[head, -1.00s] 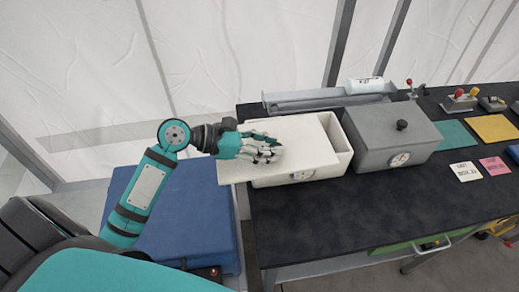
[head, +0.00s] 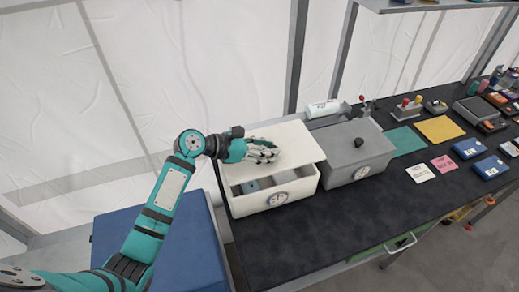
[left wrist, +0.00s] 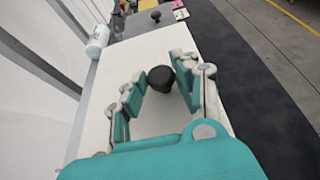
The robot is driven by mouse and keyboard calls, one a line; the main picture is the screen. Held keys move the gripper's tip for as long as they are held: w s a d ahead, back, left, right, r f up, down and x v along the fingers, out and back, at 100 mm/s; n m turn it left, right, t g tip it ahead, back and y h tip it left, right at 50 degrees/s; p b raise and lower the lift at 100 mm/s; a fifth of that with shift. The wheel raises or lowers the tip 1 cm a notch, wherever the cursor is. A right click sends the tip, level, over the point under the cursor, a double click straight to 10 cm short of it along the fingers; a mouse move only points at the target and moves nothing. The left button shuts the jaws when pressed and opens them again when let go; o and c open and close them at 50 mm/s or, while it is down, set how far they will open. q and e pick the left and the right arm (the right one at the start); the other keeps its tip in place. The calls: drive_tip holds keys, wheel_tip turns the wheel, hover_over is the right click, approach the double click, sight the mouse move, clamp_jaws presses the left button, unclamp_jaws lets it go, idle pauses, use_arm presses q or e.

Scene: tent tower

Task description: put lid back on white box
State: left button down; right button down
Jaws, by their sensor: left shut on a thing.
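The flat white lid (head: 297,138) lies over the rear of the box, set back from the front wall. I cannot tell whether it touches the rim. My left gripper (head: 264,153) is over the lid. In the left wrist view, its fingers (left wrist: 165,85) are shut around the black knob (left wrist: 161,78) on the lid (left wrist: 101,100). My right gripper is not in view.
A grey box (head: 345,173) with a black knob stands close on the right of the white box. A white roll (head: 321,108) lies behind. Green and yellow mats (head: 440,129), cards and blue packs lie further right. A blue case (head: 160,245) stands left of the table.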

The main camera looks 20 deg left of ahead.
sight(266, 165)
use_arm(q)
drive_tip(key=shift+r+p, duration=0.15)
drive_tip(key=shift+p, duration=0.3)
drive_tip(key=shift+f, duration=0.65)
drive_tip(key=shift+f+b, duration=0.55)
drive_tip(key=shift+f, duration=1.8)
drive_tip(key=shift+f, duration=0.6)
drive_tip(key=c, duration=0.9)
unclamp_jaws()
drive_tip(key=shift+s, duration=0.1)
